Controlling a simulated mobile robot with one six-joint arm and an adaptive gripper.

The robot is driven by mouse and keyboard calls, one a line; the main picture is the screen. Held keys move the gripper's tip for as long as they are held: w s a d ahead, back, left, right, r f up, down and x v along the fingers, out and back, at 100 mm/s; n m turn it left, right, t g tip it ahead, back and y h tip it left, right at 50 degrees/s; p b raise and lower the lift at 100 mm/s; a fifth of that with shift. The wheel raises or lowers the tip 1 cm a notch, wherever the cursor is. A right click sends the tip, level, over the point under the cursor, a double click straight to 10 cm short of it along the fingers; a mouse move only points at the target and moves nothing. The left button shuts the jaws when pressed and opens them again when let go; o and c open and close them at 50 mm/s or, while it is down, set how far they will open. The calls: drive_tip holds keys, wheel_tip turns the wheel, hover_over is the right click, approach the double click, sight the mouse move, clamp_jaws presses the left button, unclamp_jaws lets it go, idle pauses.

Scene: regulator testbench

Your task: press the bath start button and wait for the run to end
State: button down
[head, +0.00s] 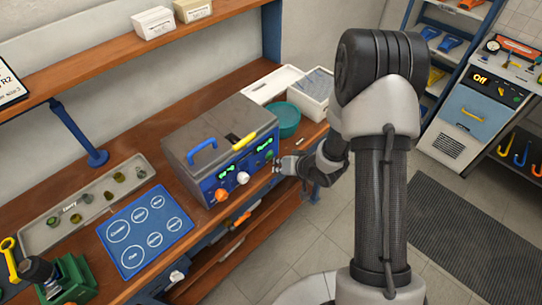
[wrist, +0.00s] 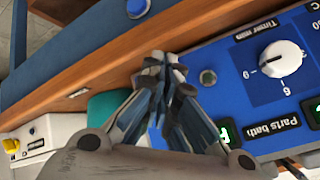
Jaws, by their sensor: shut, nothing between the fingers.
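The parts bath (head: 215,145) is a grey box on the wooden bench, lid down, with a blue front panel. The panel carries an orange knob (head: 221,195), a white knob (head: 242,178) and lit green displays. In the wrist view the white timer knob (wrist: 283,58) stands beside the words "Timer min", seen upside down. A small round grey-blue button (wrist: 208,77) sits on the panel near my fingertips; I see no label on it. My gripper (wrist: 164,62) is shut and empty, its tips just beside this button. In the head view my gripper (head: 277,166) is at the panel's right end.
A teal bowl (head: 285,119) and white trays (head: 314,92) stand right of the bath. A blue mat (head: 145,230) with marked circles and a grey parts tray (head: 50,237) lie left. An open drawer with tools is below the bench edge.

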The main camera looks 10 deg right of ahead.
drive_tip(key=shift+w+a, duration=0.1)
drive_tip(key=shift+w+a, duration=0.15)
drive_tip(key=shift+w, duration=0.1)
drive_tip(key=shift+w+a, duration=0.3)
drive_tip(key=shift+w, duration=0.1)
idle(0.9)
drive_tip(key=shift+s+d, duration=0.1)
drive_tip(key=shift+s+d+p, duration=0.3)
drive_tip(key=shift+s+d, duration=0.15)
drive_tip(key=shift+s, duration=0.2)
drive_tip(key=shift+s, duration=0.1)
drive_tip(key=s+d, duration=0.1)
drive_tip(key=s, duration=0.1)
drive_tip(key=s+d, duration=0.2)
idle(0.4)
drive_tip(key=shift+w, duration=0.1)
idle(0.6)
